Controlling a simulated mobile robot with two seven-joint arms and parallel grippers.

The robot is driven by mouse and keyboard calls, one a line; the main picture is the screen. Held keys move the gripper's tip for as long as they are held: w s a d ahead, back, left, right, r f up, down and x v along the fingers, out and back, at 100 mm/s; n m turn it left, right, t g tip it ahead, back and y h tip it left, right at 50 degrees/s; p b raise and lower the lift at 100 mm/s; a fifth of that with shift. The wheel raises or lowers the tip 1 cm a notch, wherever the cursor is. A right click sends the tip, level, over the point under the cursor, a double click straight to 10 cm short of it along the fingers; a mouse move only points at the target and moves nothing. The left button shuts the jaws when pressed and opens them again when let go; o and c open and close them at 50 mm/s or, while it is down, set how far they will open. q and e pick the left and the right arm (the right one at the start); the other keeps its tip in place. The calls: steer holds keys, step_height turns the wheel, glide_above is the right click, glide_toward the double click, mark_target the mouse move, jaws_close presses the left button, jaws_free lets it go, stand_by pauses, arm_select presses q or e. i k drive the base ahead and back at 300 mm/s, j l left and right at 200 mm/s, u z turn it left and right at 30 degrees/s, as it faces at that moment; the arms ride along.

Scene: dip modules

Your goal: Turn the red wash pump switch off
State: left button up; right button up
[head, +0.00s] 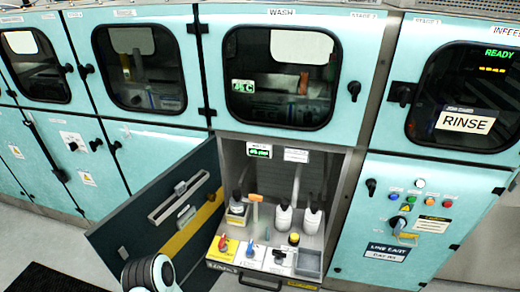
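Under the WASH window, a lower compartment stands open, with a row of controls on a shelf at its front. A small red switch handle (222,243) stands on a yellow plate at the left end of this row; its label is too small to read, and I cannot tell its on or off position. Beside it is a blue-handled control (250,250) on a white plate, then a black-handled control (279,256). Neither gripper shows. A rounded white and black link of my own arm is at the bottom edge, left of the controls.
The open dark door (150,215) swings out to the left of the compartment. White bottles (284,217) and an orange-topped tool stand behind the controls. A grey bin (309,263) is at the right end. A panel with coloured buttons (420,197) is further right.

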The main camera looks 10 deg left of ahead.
mark_target(221, 245)
steer(key=i+l+u, duration=0.15)
steer(key=u, duration=1.3)
